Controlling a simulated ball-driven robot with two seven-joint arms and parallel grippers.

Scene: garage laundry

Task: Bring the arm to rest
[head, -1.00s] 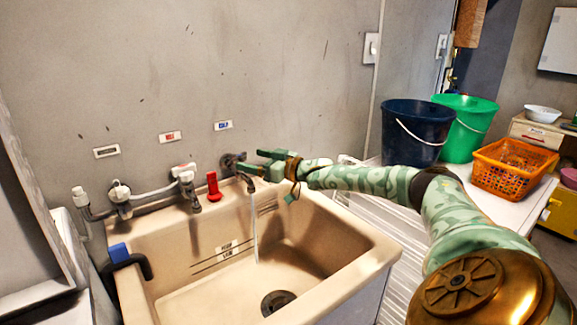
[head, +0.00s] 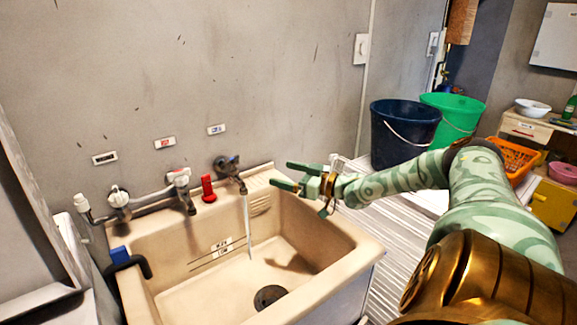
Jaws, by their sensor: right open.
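My right gripper (head: 283,175) is open and empty in the head view. It is above the back right rim of the beige sink (head: 345,247), to the right of the rightmost tap (head: 229,168) and apart from it. A thin stream of water (head: 248,225) runs from that tap into the basin. My right arm comes in from the right, bent at the elbow. My left gripper does not show.
A dark blue bucket (head: 403,135), a green bucket (head: 456,112) and an orange basket (head: 513,157) stand behind my arm. The grey wall is close behind the sink.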

